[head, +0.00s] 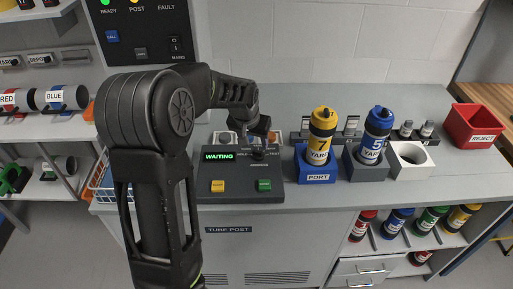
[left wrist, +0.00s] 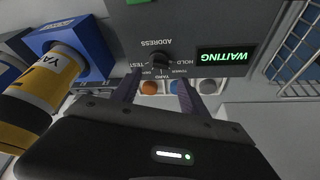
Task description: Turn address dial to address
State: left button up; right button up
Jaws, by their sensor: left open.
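The address dial is a small black knob (left wrist: 160,59) on the dark control panel (head: 240,190). In the left wrist view the words ADDRESS, HOLD and TEST stand around it, upside down. I cannot tell clearly which word its pointer faces. The panel's display (head: 219,156) reads WAITING in green. My left gripper (left wrist: 157,92) is open, its two dark fingers apart and pointing towards the dial, with nothing seen between them. In the head view my left gripper (head: 257,140) is over the back right of the panel and hides part of the dial area.
A yellow tube (head: 321,140) stands in a blue PORT holder (head: 318,177), right of the panel. A blue tube (head: 376,138) stands in a grey holder beside it. A white holder (head: 414,168) and a red REJECT bin (head: 478,126) are further right. Yellow (head: 218,186) and green (head: 264,185) buttons sit at the panel's front.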

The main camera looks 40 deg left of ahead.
aim_at(257, 151)
pick_arm(q)
jog(key=x, duration=0.6)
jog(key=shift+w+f+p, duration=0.1)
jog(key=shift+f+p, duration=0.15)
jog(key=shift+p, duration=0.05)
grip_shut()
